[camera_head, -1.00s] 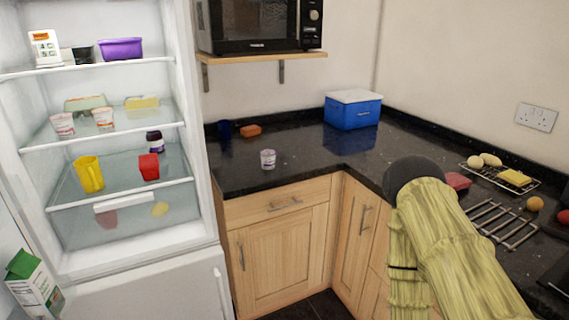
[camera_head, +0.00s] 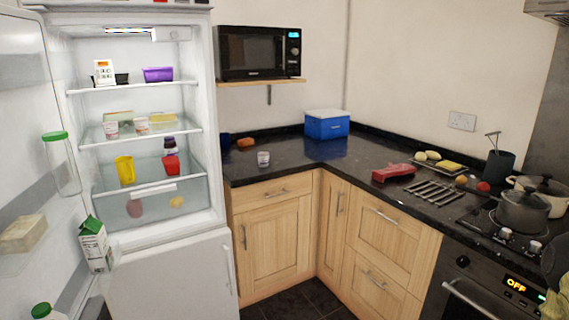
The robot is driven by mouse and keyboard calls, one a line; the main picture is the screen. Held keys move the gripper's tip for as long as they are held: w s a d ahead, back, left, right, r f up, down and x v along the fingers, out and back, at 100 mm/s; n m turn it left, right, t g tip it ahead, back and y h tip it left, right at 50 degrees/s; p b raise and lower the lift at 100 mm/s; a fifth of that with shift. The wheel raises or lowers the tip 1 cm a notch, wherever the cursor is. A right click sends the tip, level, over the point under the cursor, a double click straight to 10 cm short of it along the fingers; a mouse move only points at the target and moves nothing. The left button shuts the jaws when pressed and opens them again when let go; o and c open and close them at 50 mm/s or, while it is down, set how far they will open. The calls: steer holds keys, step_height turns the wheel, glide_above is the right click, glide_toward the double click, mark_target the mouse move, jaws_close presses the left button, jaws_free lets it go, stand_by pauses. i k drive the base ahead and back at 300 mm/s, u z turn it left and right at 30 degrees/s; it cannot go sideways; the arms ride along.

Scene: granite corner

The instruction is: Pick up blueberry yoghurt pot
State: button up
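A small white pot with a dark, purplish print (camera_head: 263,158) stands upright on the black granite counter, near its front edge and left of the corner. It looks like the blueberry yoghurt pot, but its label is too small to read. Two similar white pots with reddish print, a left one (camera_head: 112,129) and a right one (camera_head: 141,125), stand on a middle shelf of the open fridge. My gripper is not in view. Only a part of my arm shows at the lower right edge, far from the counter pot.
The counter (camera_head: 300,163) is clear around the pot. An orange item (camera_head: 245,142) lies behind it. A blue box with white lid (camera_head: 327,125) stands in the corner. A red object (camera_head: 393,173), a metal rack (camera_head: 434,193) and a hob pot (camera_head: 522,212) are right. The fridge door (camera_head: 25,130) stands open.

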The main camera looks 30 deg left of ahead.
mark_target(263, 158)
steer(key=z, duration=0.1)
steer(key=i, duration=1.25)
steer(key=u, duration=0.6)
steer(key=i, duration=0.9)
steer(key=u, duration=0.95)
